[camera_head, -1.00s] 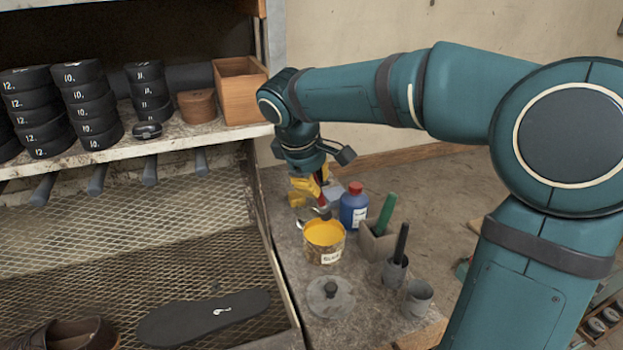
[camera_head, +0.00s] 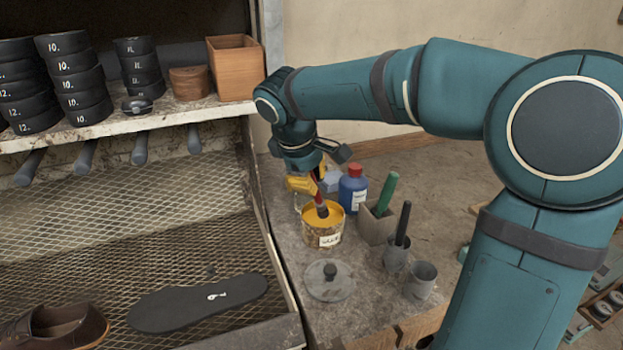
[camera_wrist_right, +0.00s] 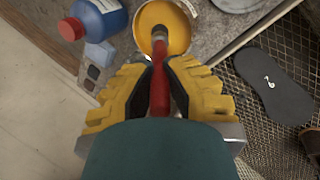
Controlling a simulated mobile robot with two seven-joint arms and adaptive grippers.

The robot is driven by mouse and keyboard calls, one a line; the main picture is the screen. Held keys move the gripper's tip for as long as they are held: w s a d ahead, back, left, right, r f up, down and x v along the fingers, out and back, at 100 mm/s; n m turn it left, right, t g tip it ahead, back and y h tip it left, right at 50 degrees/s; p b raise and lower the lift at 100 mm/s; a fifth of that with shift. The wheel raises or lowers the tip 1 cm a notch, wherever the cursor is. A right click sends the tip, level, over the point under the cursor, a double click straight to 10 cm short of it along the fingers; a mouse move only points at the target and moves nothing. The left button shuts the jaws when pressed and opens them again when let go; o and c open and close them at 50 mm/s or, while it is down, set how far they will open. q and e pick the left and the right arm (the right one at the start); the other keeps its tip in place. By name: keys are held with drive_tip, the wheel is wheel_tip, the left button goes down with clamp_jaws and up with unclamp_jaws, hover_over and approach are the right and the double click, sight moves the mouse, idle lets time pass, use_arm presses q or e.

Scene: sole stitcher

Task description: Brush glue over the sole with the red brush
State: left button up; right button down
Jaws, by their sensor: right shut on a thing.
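My right gripper (camera_head: 312,181) is shut on the red brush (camera_head: 318,191), which points down with its tip at the yellow glue in the tin (camera_head: 323,239). In the right wrist view the yellow fingers (camera_wrist_right: 159,88) close around the red handle (camera_wrist_right: 160,92), and the brush end lies over the glue pot (camera_wrist_right: 176,14). How deep the bristles sit is hard to tell. The black sole (camera_head: 190,304) lies flat on the mesh rack at lower left; it also shows in the right wrist view (camera_wrist_right: 272,90). My left gripper is not in view.
A blue bottle (camera_head: 353,192) with a red cap stands right of the tin. A holder (camera_head: 377,224) with a green-handled tool, small grey cups (camera_head: 420,280) and a round lid (camera_head: 329,283) are nearby. A brown shoe (camera_head: 58,328) lies left of the sole. The rack's side rail (camera_head: 275,252) separates sole and bench.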

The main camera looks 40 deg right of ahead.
drive_tip(key=shift+f+b, duration=0.4)
drive_tip(key=shift+f, duration=0.25)
idle(0.8)
idle(1.0)
wheel_tip(320, 180, up, 5)
drive_tip(key=p, duration=0.4)
drive_tip(key=shift+f+p, duration=0.15)
drive_tip(key=shift+p, duration=0.15)
drive_tip(key=shift+r+p, duration=1.1)
drive_tip(key=shift+r, duration=0.1)
drive_tip(key=shift+s+f, duration=0.1)
